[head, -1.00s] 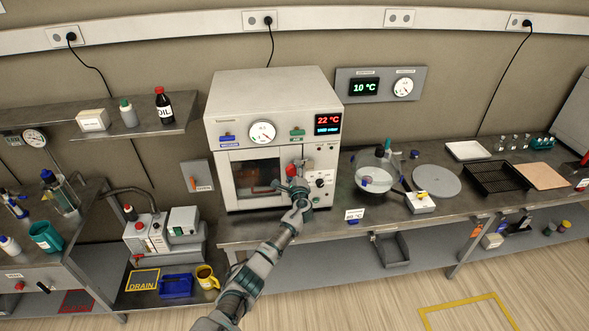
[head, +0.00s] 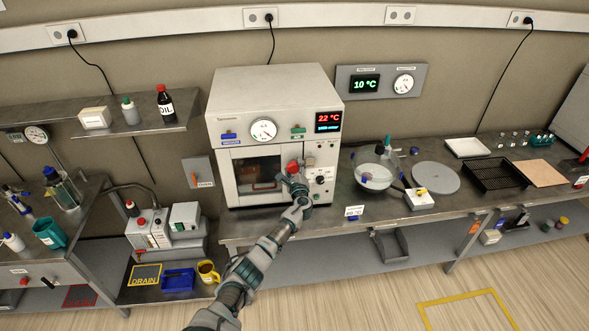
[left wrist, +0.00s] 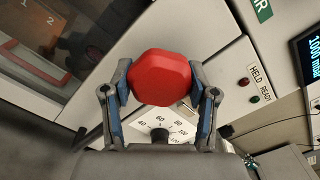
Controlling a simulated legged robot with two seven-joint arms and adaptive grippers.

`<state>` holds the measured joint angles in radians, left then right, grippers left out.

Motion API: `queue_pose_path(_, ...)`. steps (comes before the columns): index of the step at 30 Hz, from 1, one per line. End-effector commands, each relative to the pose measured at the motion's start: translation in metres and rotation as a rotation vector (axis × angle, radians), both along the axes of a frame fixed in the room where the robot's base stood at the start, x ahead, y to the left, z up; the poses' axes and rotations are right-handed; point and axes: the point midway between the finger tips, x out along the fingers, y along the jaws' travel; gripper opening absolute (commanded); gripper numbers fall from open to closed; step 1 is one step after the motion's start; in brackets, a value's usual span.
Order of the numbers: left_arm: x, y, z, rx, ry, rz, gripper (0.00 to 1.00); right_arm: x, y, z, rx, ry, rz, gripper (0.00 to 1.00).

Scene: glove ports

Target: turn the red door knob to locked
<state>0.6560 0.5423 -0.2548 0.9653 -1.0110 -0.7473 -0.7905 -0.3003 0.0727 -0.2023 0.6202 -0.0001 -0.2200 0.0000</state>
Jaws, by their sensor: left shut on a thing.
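The red door knob (left wrist: 160,77) sits on the front of the white vacuum oven (head: 270,95), to the right of its windowed door (head: 257,172). My left gripper (left wrist: 162,88) has one finger on each side of the knob and is shut on it. In the head view my left gripper (head: 294,180) reaches up to the oven front and the red knob (head: 293,167) shows just above it. A dial with numbers (left wrist: 160,130) shows below the knob in the wrist view. My right gripper is not in view.
A blue lever (head: 229,136) and a green lever (head: 298,129) flank a gauge (head: 263,130) on the oven. A glass flask (head: 374,172) and a small white box (head: 420,199) stand on the bench to the right.

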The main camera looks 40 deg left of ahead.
Motion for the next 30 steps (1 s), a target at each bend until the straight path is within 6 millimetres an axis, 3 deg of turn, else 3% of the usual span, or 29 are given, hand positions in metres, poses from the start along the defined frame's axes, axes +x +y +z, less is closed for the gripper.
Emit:
queue_pose_path(2, -0.001, 0.001, -0.002, 0.003, 0.007, 0.002, 0.0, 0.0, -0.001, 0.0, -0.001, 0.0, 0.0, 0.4)
queue_pose_path(3, -0.001, 0.001, -0.002, 0.003, 0.007, 0.002, 0.66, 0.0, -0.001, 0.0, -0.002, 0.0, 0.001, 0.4)
queue_pose_path(6, -0.001, 0.001, -0.002, 0.003, 0.005, 0.002, 0.84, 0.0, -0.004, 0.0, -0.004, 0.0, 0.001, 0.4)
queue_pose_path(19, -0.005, -0.007, -0.001, 0.003, 0.0, -0.001, 0.84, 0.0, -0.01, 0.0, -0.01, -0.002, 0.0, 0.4)
queue_pose_path(30, -0.049, -0.057, -0.005, 0.0, 0.003, -0.003, 0.84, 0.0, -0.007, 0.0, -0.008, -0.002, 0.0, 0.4)
